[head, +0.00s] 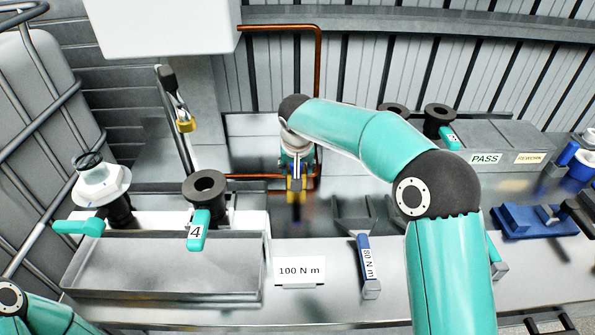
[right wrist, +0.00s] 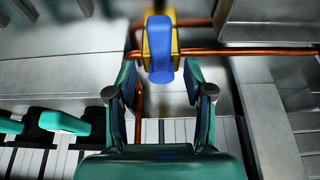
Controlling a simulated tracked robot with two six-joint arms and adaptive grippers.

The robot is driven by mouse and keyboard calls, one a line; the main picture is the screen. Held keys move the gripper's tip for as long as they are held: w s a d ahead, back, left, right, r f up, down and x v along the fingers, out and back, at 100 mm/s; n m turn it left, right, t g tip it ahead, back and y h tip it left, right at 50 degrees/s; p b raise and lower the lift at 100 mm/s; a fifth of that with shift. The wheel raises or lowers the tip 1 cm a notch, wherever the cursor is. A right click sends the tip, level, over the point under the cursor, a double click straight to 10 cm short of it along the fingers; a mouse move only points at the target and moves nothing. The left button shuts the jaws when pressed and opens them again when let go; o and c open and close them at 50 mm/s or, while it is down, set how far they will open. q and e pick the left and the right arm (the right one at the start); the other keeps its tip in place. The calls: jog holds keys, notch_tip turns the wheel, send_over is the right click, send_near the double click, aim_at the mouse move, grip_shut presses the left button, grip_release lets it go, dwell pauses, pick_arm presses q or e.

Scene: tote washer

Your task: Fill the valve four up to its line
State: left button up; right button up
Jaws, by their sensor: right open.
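The valve four (head: 205,188) is a dark flanged body with an open top. It stands at the back of a grey metal trough, and its teal handle (head: 197,232) marked 4 points toward me. Its fill line and inside level cannot be made out. A yellow tap (head: 303,184) with a blue lever shows on the copper pipe behind the bench; in the right wrist view the blue lever (right wrist: 161,62) hangs before its yellow body (right wrist: 175,40). My right gripper (right wrist: 162,75) is open, with the lever between its fingertips; contact cannot be told. My left gripper is out of view.
The grey trough (head: 160,278) lies below valve four. A white-topped valve (head: 103,182) stands left of it. A black post with a yellow fitting (head: 185,124) rises behind. A 100 N m sign (head: 300,270) and a blue-handled 80 N m tool (head: 367,262) are on the bench. Grey PASS bins (head: 487,142) stand right.

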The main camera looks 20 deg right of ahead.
jog(key=shift+x, duration=2)
jog(key=shift+c, duration=0.3)
grip_shut()
